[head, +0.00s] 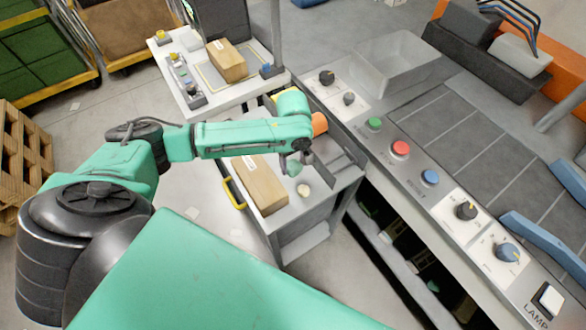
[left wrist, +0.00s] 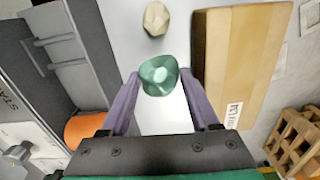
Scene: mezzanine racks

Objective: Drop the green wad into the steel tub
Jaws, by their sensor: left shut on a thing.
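My left gripper (head: 298,158) is shut on the green wad (head: 293,168), above the grey cart top. In the left wrist view the green wad (left wrist: 159,75) sits between the purple fingertips of the left gripper (left wrist: 160,80). A pale grey open basin, which looks like the steel tub (head: 378,70), is set in the console at the upper right of the gripper, apart from it. The tub does not clearly show in the left wrist view. My right gripper is in neither view.
A beige lump (head: 303,190) and a cardboard box (head: 262,186) lie on the cart top below the gripper. An orange cylinder (head: 319,123) stands beside my forearm. The console edge carries knobs and a red button (head: 399,149). A post (head: 276,35) rises behind my forearm.

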